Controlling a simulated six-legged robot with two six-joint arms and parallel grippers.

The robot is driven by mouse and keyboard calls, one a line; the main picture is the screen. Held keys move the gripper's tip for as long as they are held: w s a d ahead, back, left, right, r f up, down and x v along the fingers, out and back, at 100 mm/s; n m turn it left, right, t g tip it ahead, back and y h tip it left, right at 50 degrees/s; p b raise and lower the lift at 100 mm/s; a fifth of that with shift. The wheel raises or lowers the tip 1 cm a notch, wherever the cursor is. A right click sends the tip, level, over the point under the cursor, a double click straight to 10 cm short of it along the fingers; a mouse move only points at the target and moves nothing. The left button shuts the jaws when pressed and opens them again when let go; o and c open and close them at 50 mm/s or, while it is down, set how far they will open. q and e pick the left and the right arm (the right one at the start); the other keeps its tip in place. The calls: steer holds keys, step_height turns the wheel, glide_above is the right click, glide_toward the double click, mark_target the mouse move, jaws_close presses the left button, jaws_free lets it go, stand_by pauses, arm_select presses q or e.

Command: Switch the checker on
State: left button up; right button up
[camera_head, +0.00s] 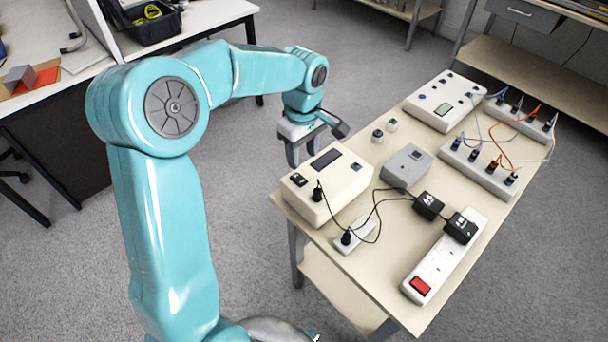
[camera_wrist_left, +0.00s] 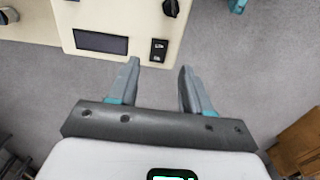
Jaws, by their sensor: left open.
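A cream box with a dark display, which I take to be the checker (camera_head: 340,185), stands on the near left corner of the table. A small black rocker switch (camera_head: 298,180) is on its top face beside the display; whether it is on cannot be told. In the left wrist view the switch (camera_wrist_left: 158,50) lies just beyond and between the fingertips, near the box's edge. My left gripper (camera_head: 304,150) is open and empty, above and behind the box's left end. In the left wrist view the gripper (camera_wrist_left: 160,70) shows both fingers apart. My right gripper is not in view.
The table (camera_head: 385,290) also holds a grey box (camera_head: 406,167), a white power strip (camera_head: 445,258) with a red switch and black adapters, another cream box (camera_head: 445,102) and grey terminal blocks (camera_head: 480,170) with wires. A black cable runs from the checker to a small white socket.

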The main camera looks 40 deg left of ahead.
mark_target(303, 182)
arm_select(q)
step_height(303, 182, down, 8)
steer(key=shift+f, duration=0.15)
